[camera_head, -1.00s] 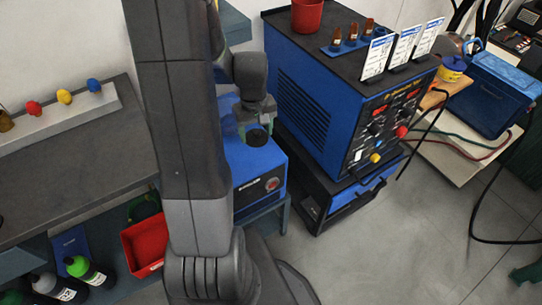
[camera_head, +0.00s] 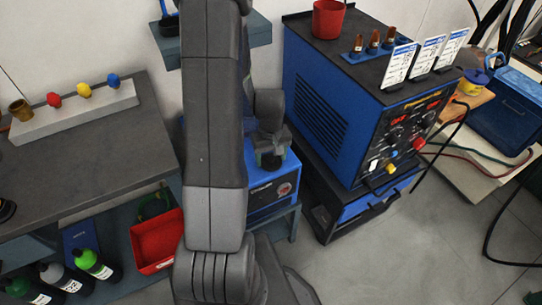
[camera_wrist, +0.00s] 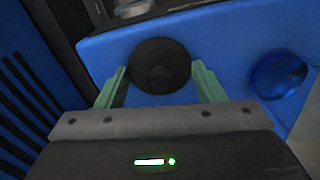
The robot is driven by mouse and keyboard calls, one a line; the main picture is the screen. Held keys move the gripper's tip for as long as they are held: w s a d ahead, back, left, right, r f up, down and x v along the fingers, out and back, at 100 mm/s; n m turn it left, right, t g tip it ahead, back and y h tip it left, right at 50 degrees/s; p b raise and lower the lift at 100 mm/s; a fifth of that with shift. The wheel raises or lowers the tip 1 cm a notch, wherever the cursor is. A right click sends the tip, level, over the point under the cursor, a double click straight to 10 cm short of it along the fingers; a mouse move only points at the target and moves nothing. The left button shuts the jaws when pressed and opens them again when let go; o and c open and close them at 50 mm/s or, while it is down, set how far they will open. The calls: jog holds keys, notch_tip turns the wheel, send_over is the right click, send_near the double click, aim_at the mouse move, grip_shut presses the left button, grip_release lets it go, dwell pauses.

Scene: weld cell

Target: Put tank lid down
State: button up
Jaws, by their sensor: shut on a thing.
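A round black tank lid (camera_wrist: 160,65) sits between the two green fingers of my gripper (camera_wrist: 160,88) in the wrist view. The fingers are shut on its sides. Under it lies the blue top of a low box-shaped unit (camera_wrist: 220,45), and a round, glossy dark-blue opening (camera_wrist: 280,76) shows in that top to the right of the lid. In the head view my gripper (camera_head: 270,158) is at the top of the blue unit (camera_head: 272,192), partly behind my arm. Whether the lid touches the top cannot be told.
A tall blue welding machine (camera_head: 340,105) with a red cup (camera_head: 328,18) and cards on top stands close to the right. A grey workbench (camera_head: 90,165) is at left, with a red bin (camera_head: 157,241) and several bottles below. Open floor lies at front right.

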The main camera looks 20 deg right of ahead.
aim_at(271, 156)
jog(key=shift+f, duration=0.15)
jog(key=o, duration=0.9)
jog(key=shift+o, duration=0.2)
notch_tip(271, 156, up, 12)
jog(key=p, duration=0.1)
jog(key=shift+r, duration=0.2)
jog(key=shift+f, duration=0.1)
notch_tip(271, 156, down, 12)
jog(key=shift+f+b, duration=0.15)
jog(key=shift+b, duration=0.5)
jog(key=shift+r+p, duration=0.3)
jog(key=shift+r, duration=1.1)
jog(key=shift+f, duration=0.15)
